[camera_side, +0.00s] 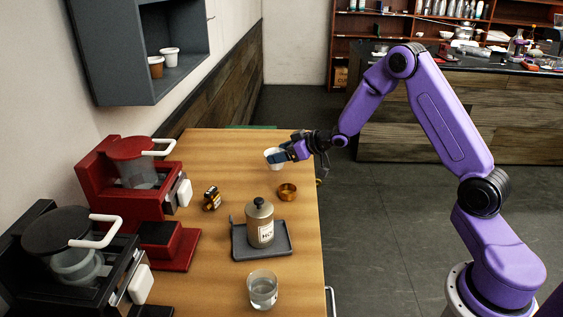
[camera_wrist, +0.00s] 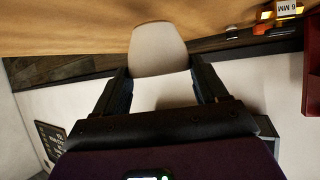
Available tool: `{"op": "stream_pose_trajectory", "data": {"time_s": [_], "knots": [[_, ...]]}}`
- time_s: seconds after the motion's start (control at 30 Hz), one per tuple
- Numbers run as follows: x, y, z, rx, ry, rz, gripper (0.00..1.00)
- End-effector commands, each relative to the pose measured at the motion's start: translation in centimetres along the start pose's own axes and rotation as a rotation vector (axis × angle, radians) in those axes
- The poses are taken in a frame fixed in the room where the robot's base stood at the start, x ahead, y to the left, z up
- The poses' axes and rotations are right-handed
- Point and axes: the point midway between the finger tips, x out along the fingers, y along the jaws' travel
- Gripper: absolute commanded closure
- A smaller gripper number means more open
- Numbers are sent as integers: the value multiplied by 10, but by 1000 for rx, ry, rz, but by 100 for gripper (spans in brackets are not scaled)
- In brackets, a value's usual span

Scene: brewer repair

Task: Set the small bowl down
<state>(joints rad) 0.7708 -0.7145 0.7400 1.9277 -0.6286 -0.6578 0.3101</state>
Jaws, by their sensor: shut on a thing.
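The small bowl (camera_side: 271,153), white and cup-like, is at the far end of the wooden table (camera_side: 228,150) in the side view. My gripper (camera_side: 281,157) is shut on it from the right. In the wrist view the pale bowl (camera_wrist: 158,47) sits between the two dark fingers of my gripper (camera_wrist: 160,75). I cannot tell whether the bowl touches the table or hangs just above it. Its inside is hidden in the wrist view.
A small brass dish (camera_side: 287,192) stands nearer the camera. A canister (camera_side: 260,224) stands on a grey tray (camera_side: 282,252), with a glass (camera_side: 262,290) in front. A small amber-and-black item (camera_side: 212,198) and red (camera_side: 140,190) and black (camera_side: 75,260) brewers are left. The table around the bowl is clear.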

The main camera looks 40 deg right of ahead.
Motion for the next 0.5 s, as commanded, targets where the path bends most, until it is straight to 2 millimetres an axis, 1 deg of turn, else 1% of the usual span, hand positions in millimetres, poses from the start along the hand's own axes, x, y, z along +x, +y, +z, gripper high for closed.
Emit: {"op": "stream_pose_trajectory", "data": {"time_s": [0.03, 0.1, 0.2, 0.3, 0.5], "knots": [[5, 1, 4, 1, -1, 0, 60], [10, 1, 14, 4, -4, -1, 60], [15, 1, 24, 2, -1, 0, 60], [17, 1, 28, 1, 0, 1, 60], [17, 1, 28, 0, 1, 1, 60]]}}
